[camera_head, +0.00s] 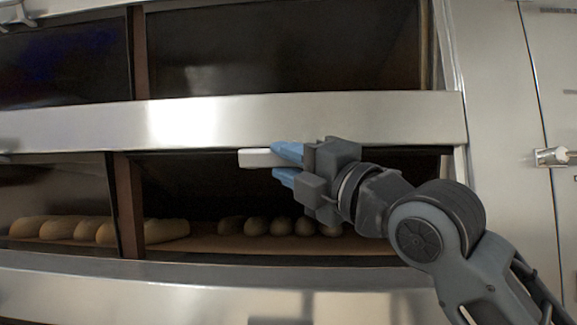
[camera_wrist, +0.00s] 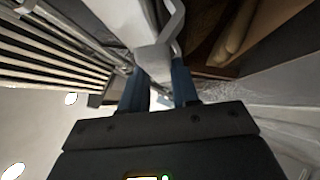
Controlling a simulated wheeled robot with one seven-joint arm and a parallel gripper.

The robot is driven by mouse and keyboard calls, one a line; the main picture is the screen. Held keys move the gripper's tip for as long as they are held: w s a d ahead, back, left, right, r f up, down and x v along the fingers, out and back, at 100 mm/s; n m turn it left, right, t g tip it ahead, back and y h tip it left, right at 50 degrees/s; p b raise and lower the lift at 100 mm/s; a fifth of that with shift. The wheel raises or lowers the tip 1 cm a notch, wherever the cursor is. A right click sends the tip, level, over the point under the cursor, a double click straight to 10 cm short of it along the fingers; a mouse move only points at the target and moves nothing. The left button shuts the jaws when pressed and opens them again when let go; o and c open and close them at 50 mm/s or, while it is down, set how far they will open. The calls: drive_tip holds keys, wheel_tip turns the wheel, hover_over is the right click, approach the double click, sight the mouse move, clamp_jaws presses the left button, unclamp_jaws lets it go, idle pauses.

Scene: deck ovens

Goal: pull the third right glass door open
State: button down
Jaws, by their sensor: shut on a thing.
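The lower right glass door (camera_head: 200,190) sits under a broad steel band, beside a brown upright post. It looks dark, with several loaves showing behind it. Its pale handle (camera_head: 255,158) is near the top edge, under the band. My gripper (camera_head: 276,164) comes from the right and its blue fingers are shut on this handle. In the wrist view my gripper (camera_wrist: 157,88) has one blue finger on each side of the pale handle (camera_wrist: 154,58). My gripper and arm hide the right part of the door. How far the door stands open is hard to tell.
An upper glass door (camera_head: 285,48) lies above the steel band (camera_head: 230,120). A lower left glass door (camera_head: 55,195) is left of the post (camera_head: 128,205), with more loaves (camera_head: 75,229) behind it. A steel cabinet with a latch (camera_head: 551,157) stands at the right.

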drive_tip(key=c, duration=0.8)
unclamp_jaws()
drive_tip(key=shift+c, duration=0.2)
drive_tip(key=v, duration=0.7)
drive_tip(key=shift+s+d+f, duration=0.15)
drive_tip(key=shift+d+f, duration=0.1)
drive_tip(key=shift+d, duration=0.05)
